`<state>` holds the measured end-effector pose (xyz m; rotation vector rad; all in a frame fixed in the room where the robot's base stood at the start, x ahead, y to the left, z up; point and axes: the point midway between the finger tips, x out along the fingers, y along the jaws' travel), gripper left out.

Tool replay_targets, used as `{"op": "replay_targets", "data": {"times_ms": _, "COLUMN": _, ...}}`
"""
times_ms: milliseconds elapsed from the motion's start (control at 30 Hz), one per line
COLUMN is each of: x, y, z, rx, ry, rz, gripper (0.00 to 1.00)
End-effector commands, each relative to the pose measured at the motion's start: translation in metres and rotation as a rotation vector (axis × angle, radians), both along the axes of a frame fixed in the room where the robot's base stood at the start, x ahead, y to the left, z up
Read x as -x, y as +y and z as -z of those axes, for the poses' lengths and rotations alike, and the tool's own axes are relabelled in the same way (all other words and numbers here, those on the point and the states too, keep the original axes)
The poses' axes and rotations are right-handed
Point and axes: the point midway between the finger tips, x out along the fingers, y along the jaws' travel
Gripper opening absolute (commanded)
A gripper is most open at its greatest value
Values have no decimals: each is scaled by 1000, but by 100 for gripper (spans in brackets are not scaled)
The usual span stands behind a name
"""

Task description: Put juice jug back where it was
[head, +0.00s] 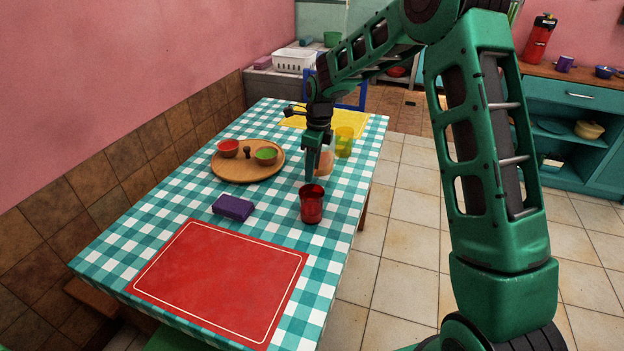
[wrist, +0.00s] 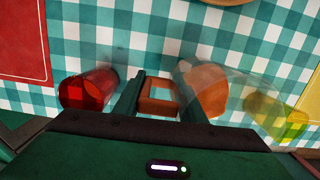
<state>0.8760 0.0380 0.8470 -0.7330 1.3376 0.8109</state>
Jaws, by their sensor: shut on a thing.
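The juice jug (head: 326,161) is clear with orange juice in it. In the head view it is partly hidden behind my gripper (head: 313,168). In the wrist view the jug's orange body (wrist: 207,92) is right of my gripper (wrist: 160,90), whose two fingers are closed around its squarish orange-brown handle (wrist: 158,106). The jug looks roughly upright over the checked table (head: 345,215). I cannot tell whether its base touches the cloth.
A red cup (head: 312,205) stands close in front of the jug, and a yellow cup (head: 344,142) close behind. A round wooden tray (head: 225,174) with bowls, a purple sponge (head: 233,207), a red mat (head: 215,285) and a yellow mat (head: 300,118) are on the table.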

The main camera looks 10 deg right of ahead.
Motion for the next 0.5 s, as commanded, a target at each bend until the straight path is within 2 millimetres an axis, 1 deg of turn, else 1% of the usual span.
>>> {"op": "replay_targets", "data": {"times_ms": 167, "x": -3, "y": -4, "z": 6, "rx": -1, "ry": -1, "rz": -1, "gripper": 0}}
{"op": "replay_targets", "data": {"times_ms": 267, "x": -2, "y": -3, "z": 15, "rx": 0, "ry": 1, "rz": -1, "gripper": 0}}
{"op": "replay_targets", "data": {"times_ms": 400, "x": -2, "y": -3, "z": 34, "rx": 0, "ry": 2, "rz": -1, "gripper": 0}}
{"op": "replay_targets", "data": {"times_ms": 500, "x": -2, "y": -3, "z": 42, "rx": -1, "ry": -1, "rz": -1, "gripper": 0}}
